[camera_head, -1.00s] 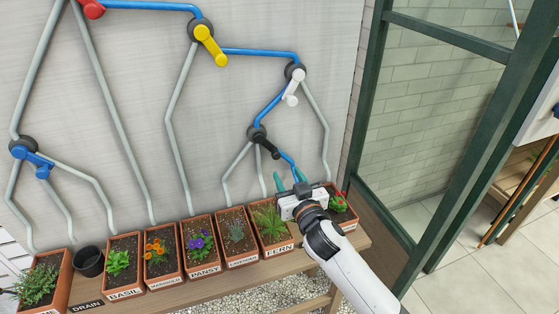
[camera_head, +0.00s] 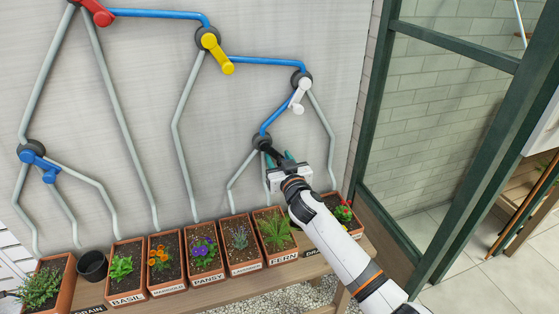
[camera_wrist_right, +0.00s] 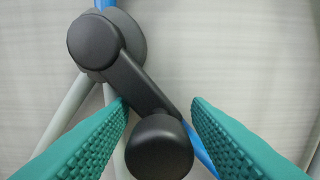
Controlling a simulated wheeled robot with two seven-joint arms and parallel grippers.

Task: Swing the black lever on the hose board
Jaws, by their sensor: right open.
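The black lever (camera_head: 273,153) is on the board at the lowest junction of the blue hose, pointing down and to the right. In the right wrist view the black lever (camera_wrist_right: 140,82) runs from its round hub at upper left to a rounded knob at lower middle. My right gripper (camera_head: 280,160) is at the lever in the head view and hides part of it. In the right wrist view its green fingers (camera_wrist_right: 160,108) are open, one on each side of the knob, with a visible gap on the right. My left gripper is not in view.
The hose board (camera_head: 150,90) also carries red (camera_head: 97,12), yellow (camera_head: 217,52), white (camera_head: 300,95) and blue (camera_head: 38,160) levers. Several planters, such as the fern pot (camera_head: 275,232), line the bench (camera_head: 215,296) below. A green-framed glass partition (camera_head: 440,110) stands at right.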

